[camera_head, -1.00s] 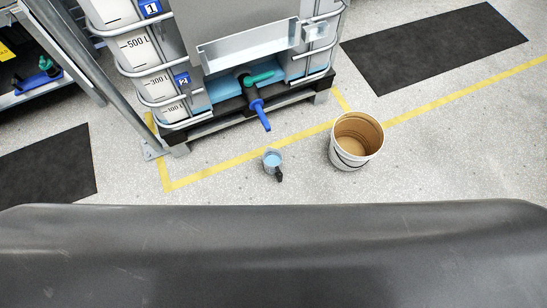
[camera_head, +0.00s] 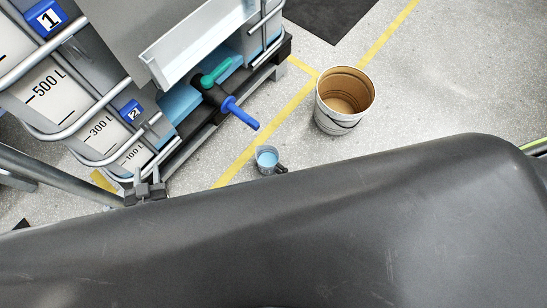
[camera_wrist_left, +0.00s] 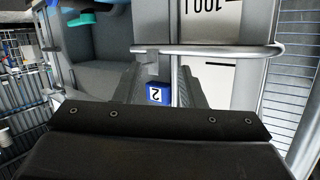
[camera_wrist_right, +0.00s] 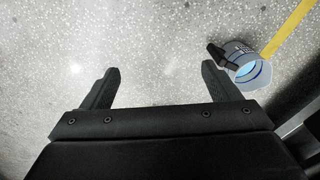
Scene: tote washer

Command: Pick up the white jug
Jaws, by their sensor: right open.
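The white jug (camera_head: 267,158) stands upright on the floor, small, with a dark handle and pale blue inside. In the head view it stands just beyond the dark edge of my body. It also shows in the right wrist view (camera_wrist_right: 249,70), just beyond the right-hand finger. My right gripper (camera_wrist_right: 160,80) is open and empty, its fingers wide apart over bare floor; it is hidden in the head view. My left gripper (camera_head: 146,190) is in front of the big tank's lower corner. In the left wrist view (camera_wrist_left: 158,75) its fingers are apart with nothing held between them.
A larger white bucket (camera_head: 344,102), brown inside, stands to the right behind the jug. The caged tank (camera_head: 85,95) fills the left, with a blue spout (camera_head: 240,113) and green valve handle (camera_head: 215,72) jutting towards the jug. A yellow line (camera_head: 262,134) crosses the floor.

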